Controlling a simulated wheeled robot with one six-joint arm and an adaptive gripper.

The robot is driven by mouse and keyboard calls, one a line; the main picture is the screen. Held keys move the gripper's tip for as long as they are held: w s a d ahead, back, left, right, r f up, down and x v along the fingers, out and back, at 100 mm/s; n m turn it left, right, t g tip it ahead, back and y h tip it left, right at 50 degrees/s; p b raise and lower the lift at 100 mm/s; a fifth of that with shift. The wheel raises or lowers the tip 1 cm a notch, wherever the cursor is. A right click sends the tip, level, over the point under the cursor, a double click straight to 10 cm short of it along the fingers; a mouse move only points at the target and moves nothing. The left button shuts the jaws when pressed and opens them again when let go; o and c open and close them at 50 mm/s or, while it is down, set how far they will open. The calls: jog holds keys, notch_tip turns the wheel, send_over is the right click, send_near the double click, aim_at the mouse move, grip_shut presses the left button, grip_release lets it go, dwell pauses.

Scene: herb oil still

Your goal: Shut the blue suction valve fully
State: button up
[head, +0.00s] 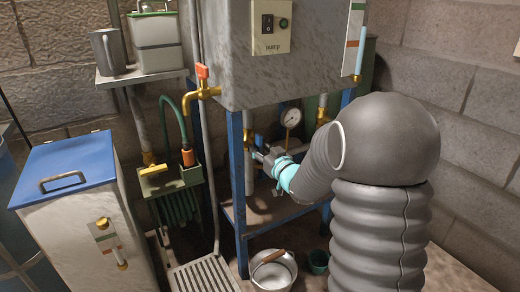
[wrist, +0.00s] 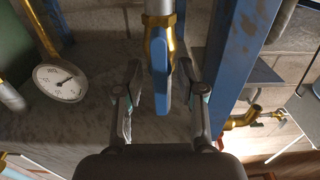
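The blue valve handle (wrist: 160,78) is in the middle of the wrist view, on a brass valve body (wrist: 155,22) joined to a pale vertical pipe. The handle appears in line with the pipe. My gripper (wrist: 161,70) is open, one finger on each side of the handle, with a visible gap on both sides. In the head view my gripper (head: 263,158) is at the pipe under the grey tank, right of the blue front leg. The blue handle is not clearly visible there.
A blue frame leg (head: 237,190) stands close beside my gripper. A pressure gauge (head: 291,117) is behind, also in the wrist view (wrist: 60,83). A red-handled brass tap (head: 203,88) is at the left. A metal pot (head: 273,272) and green cup (head: 318,262) are below.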

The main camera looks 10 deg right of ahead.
grip_shut()
jog(key=m, duration=0.4)
jog(key=shift+m+p, duration=0.3)
jog(key=shift+p, duration=0.05)
jog(key=m+p, duration=0.1)
jog(key=m, duration=0.3)
jog(key=shift+r+m, duration=0.1)
jog(key=shift+m, duration=0.2)
jog(key=m+p, duration=0.2)
jog(key=m, duration=0.3)
jog(key=shift+m+p, duration=0.65)
jog(key=shift+m, duration=1.35)
